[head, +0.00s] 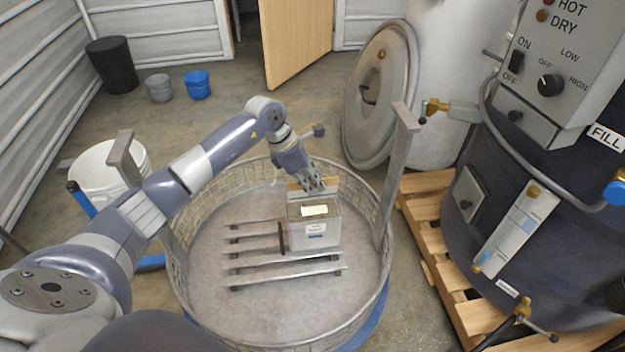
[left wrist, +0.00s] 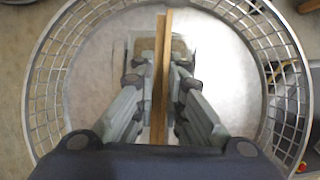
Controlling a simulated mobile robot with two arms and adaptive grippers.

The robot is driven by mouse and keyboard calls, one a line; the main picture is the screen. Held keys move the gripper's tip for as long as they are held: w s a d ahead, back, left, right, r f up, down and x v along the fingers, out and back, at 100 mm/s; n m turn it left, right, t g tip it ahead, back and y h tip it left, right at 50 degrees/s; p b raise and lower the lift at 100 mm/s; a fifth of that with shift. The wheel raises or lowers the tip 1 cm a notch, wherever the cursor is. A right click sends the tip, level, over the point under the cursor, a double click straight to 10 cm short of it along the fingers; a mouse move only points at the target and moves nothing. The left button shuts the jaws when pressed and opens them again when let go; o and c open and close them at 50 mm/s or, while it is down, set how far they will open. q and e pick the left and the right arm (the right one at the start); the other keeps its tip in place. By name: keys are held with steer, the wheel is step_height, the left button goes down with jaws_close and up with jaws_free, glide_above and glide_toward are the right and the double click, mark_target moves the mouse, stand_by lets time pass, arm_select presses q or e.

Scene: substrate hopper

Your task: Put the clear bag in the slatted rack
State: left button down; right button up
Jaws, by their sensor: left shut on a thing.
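The clear bag (head: 316,232) is a boxy, see-through pouch with a white label and pale contents. It is upright inside the round wire basket, at the right part of the slatted rack (head: 285,260). My left gripper (head: 314,184) is above the bag, shut on the tan strip at its top. The left wrist view shows the strip edge-on between the fingers, with part of the bag (left wrist: 178,47) beyond. The rack's metal slats run left to right on the basket floor. I cannot tell whether the bag's bottom rests on the rack. My right gripper is not in view.
The wire basket (head: 180,262) has a raised mesh wall and upright posts around the rack. A dark machine on a wooden pallet (head: 428,235) stands at the right. A white bucket (head: 95,180) is at the left. The basket floor in front of the rack is clear.

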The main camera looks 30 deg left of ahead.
arm_select(q)
steer(key=c, duration=1.7)
jaws_free()
steer(key=shift+s+f, duration=0.1)
steer(key=shift+f, duration=0.05)
